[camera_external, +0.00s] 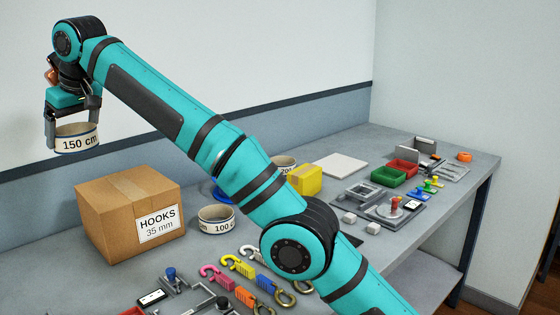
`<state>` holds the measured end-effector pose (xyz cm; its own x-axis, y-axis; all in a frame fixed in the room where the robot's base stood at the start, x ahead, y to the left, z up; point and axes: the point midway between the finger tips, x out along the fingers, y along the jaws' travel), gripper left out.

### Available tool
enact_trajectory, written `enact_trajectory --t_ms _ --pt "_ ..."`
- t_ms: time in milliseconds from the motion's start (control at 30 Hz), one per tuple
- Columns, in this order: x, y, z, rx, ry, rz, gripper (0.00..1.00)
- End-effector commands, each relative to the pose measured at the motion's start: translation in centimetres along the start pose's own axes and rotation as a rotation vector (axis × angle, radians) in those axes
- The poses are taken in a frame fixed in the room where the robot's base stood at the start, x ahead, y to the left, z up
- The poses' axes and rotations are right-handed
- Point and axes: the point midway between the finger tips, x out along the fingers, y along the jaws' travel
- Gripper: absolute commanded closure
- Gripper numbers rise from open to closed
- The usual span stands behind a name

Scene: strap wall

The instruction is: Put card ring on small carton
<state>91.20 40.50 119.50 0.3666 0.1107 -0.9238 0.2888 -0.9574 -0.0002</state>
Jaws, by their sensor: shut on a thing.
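My gripper (73,127) is at the upper left, high above the bench, with its fingers shut on a white card ring (78,145) marked "150 cm". The ring hangs level in the air, left of and above a brown carton (115,222) marked "HOOKS 35 mm". A smaller yellow carton (306,182) stands further along the bench, partly hidden behind my arm. I cannot tell for certain which of the two is the small carton. The tops of both are bare where they show.
A second ring (215,226) marked "100 c" stands beside the brown carton, and another ring (284,163) is behind my arm. Coloured hooks (245,267) lie in front. Green (388,177) and red (403,168) trays and a white slab (340,165) are further back. My arm crosses the bench.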

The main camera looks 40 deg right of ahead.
Motion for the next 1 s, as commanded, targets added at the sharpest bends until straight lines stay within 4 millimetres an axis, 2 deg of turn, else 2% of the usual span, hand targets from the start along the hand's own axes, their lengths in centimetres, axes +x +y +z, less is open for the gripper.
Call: enact_trajectory --t_ms 33,200,300,500,1000 --pt "0.0 1.5 -0.1 0.017 -0.001 0.007 0.34" --pt "0.0 6.4 -0.1 0.077 -0.002 0.032 0.34" --pt "0.1 8.9 0.0 0.108 -0.001 0.044 0.34" --pt "0.2 12.8 0.5 0.154 -0.001 0.064 0.34" --pt "4.4 12.4 2.1 0.15 -0.001 0.062 0.34"
